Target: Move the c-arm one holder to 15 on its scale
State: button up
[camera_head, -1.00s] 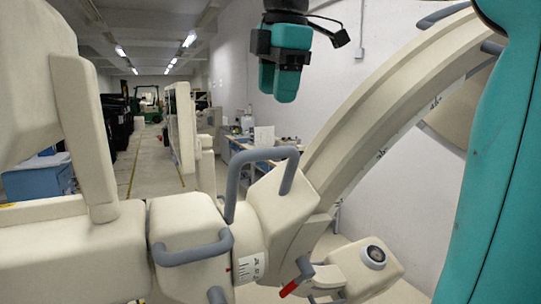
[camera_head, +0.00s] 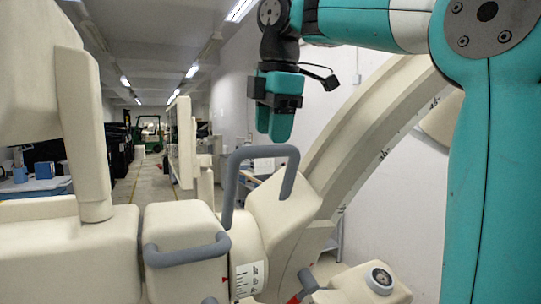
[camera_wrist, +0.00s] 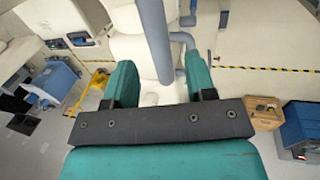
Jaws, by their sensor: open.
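The c-arm's cream holder block (camera_head: 285,210) sits at the foot of the big curved arm (camera_head: 375,125) in the head view. A grey U-shaped handle (camera_head: 291,175) rises from it. Below is a white scale collar (camera_head: 250,276) with dark marks and a red pointer (camera_head: 226,281) at its left; the numbers are too small to read surely. My gripper (camera_head: 275,128) points down just above the handle, its fingers apart. In the wrist view my gripper (camera_wrist: 160,78) is open, with a grey handle bar (camera_wrist: 154,35) showing between the fingers, not visibly gripped.
A second grey handle (camera_head: 187,254) is on the cream block at left. A red-tipped lever (camera_head: 303,287) and a round dial (camera_head: 381,278) are at lower right. A tall cream column (camera_head: 85,140) stands at left. An open aisle runs behind.

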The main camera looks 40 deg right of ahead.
jog(key=shift+b+x, duration=1.3)
jog(key=shift+x, duration=0.35)
grip_shut()
